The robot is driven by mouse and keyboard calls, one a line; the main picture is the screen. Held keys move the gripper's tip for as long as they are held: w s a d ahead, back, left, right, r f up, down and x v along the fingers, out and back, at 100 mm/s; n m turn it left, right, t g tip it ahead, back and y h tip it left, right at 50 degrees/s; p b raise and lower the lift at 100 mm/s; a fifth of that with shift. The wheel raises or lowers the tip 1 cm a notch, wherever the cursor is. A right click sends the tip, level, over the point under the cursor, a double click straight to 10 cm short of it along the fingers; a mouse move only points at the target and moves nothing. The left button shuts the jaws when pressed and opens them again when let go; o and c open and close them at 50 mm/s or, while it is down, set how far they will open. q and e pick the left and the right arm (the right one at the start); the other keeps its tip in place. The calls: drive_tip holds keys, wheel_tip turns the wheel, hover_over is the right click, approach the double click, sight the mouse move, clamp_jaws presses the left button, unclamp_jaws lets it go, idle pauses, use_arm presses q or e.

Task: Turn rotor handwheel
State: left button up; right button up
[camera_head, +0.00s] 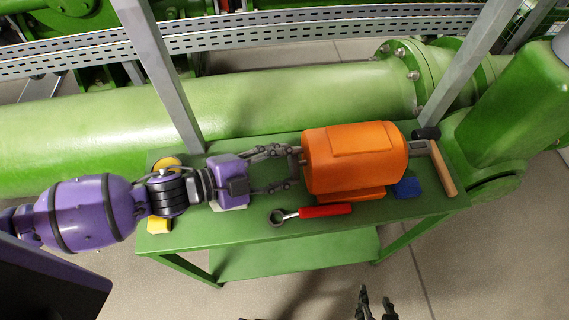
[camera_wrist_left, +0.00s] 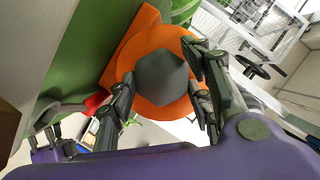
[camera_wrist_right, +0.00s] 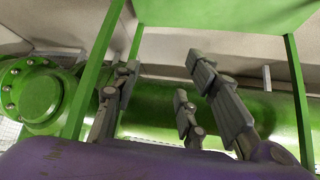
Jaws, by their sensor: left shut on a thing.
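An orange motor-like casing (camera_head: 352,160) lies on the green table (camera_head: 260,234). Its dark grey, faceted handwheel (camera_wrist_left: 163,78) faces my left gripper in the left wrist view. My left gripper (camera_head: 292,166) comes in from the left, with its fingers on both sides of the handwheel, shut on it. In the head view the fingers largely hide the handwheel. My right gripper (camera_head: 374,302) is low at the bottom edge of the head view, away from the casing. Its fingers are spread and empty in the right wrist view (camera_wrist_right: 160,90).
A red-handled wrench (camera_head: 325,210) lies in front of the casing. A blue block (camera_head: 407,187) and a wooden-handled hammer (camera_head: 442,168) lie at the right. Yellow pieces (camera_head: 159,225) are at the table's left end. A thick green pipe (camera_head: 300,98) and grey posts stand behind.

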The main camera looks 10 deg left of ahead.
use_arm(q)
drive_tip(key=shift+r+n+g+p, duration=0.35)
drive_tip(key=shift+n+p, duration=0.25)
drive_tip(key=shift+p, duration=0.3)
drive_tip(key=shift+w+n, duration=0.1)
drive_tip(key=shift+n, duration=0.3)
drive_tip(key=shift+f+n+g+p, duration=0.15)
drive_tip(key=shift+n+g+p, duration=0.2)
drive_tip(key=shift+g, duration=0.1)
drive_tip(key=shift+f+n+g, duration=0.15)
drive_tip(key=shift+n+g, duration=0.25)
drive_tip(key=shift+n, duration=0.05)
drive_tip(key=shift+f, duration=0.1)
drive_tip(key=o, duration=1.1)
